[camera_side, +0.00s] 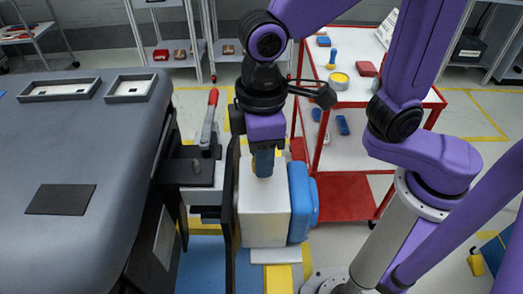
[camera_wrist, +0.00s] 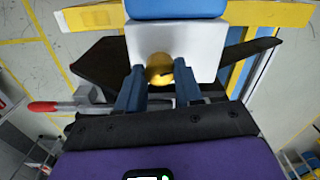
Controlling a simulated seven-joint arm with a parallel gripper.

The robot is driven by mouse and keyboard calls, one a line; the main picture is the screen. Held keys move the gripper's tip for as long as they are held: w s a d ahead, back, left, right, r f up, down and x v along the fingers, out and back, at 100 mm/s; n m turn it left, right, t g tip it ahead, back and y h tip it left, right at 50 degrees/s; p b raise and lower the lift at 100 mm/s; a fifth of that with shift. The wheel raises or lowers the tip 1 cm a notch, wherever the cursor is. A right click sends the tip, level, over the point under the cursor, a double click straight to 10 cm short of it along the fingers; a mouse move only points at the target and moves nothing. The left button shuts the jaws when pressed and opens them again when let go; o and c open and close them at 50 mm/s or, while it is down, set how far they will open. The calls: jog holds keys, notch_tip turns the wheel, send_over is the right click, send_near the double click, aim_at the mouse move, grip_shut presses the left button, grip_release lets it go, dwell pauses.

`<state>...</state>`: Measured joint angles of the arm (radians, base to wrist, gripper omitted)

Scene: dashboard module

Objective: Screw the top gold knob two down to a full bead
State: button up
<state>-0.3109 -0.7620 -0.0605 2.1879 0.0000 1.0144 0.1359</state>
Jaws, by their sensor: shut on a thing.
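The gold knob (camera_wrist: 159,69) sits on a white block face in the wrist view, with a dark mark on it. My gripper (camera_wrist: 159,88) has its two blue fingers on either side of the knob and is shut on it. In the side view my gripper (camera_side: 264,162) points down onto the top of the white box (camera_side: 264,212); the knob is mostly hidden there behind the fingers. Any bead around the knob cannot be made out.
A blue part (camera_side: 300,203) is on the white box's right side. A red-handled clamp (camera_side: 210,120) stands left of it, beside the grey dashboard (camera_side: 110,160). A red cart (camera_side: 350,195) with tools and a yellow tin stands behind to the right.

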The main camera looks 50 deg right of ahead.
jog(key=o, duration=1)
jog(key=shift+o, duration=0.2)
jog(key=shift+r, duration=0.1)
notch_tip(320, 180, up, 17)
jog(key=shift+r, duration=0.15)
jog(key=shift+d, duration=0.1)
jog(key=s+d+f+n, duration=0.1)
jog(key=s+d+f, duration=0.3)
jog(key=d+f, duration=0.6)
jog(key=s+d+f, duration=0.4)
jog(key=d+f, duration=0.6)
jog(key=shift+s+d+n, duration=0.2)
jog(key=shift+d+n, duration=0.15)
jog(key=shift+n, duration=0.05)
